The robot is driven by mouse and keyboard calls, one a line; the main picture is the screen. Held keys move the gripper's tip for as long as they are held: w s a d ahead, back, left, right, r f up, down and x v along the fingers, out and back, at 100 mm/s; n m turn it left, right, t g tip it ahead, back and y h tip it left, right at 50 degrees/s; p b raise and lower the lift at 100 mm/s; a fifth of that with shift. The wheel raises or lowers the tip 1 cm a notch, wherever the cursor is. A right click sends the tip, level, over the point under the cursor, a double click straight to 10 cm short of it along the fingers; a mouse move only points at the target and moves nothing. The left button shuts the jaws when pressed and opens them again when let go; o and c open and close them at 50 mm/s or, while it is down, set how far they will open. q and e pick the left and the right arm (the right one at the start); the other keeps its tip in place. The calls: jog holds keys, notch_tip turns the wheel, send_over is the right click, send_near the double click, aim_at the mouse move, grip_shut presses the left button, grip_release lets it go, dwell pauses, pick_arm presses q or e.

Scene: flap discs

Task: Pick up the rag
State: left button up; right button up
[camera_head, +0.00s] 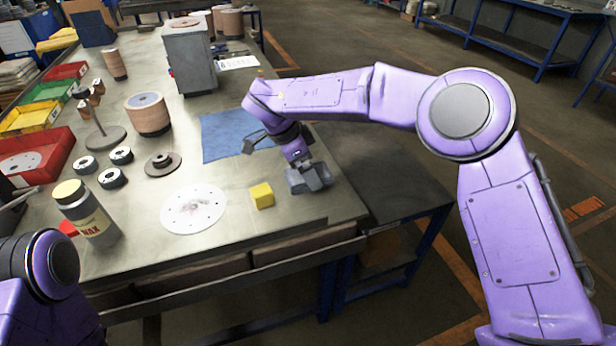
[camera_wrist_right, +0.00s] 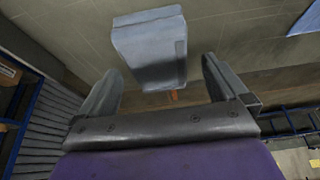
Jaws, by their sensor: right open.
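A grey-blue, folded-looking piece (camera_wrist_right: 150,50), which I take for the rag, lies between and beyond the fingers in the right wrist view. My right gripper (camera_wrist_right: 161,70) is open, with one finger on each side of it. A gap shows between the piece and each finger. In the head view my right gripper (camera_head: 309,178) points down near the bench's right edge. There the grey fingers and the grey-blue piece are hard to tell apart.
A flat blue cloth (camera_head: 222,132) lies behind my right gripper. A yellow cube (camera_head: 262,195) and a pale disc (camera_head: 194,209) are to its left. Coloured bins line the left.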

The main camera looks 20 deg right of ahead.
jog(key=x, duration=0.2)
jog(key=shift+s+d+f, duration=0.1)
jog(key=shift+d+f, duration=0.05)
jog(key=shift+d, duration=0.2)
jog(key=shift+a, duration=0.15)
jog(key=shift+c, duration=0.3)
jog(key=c, duration=0.9)
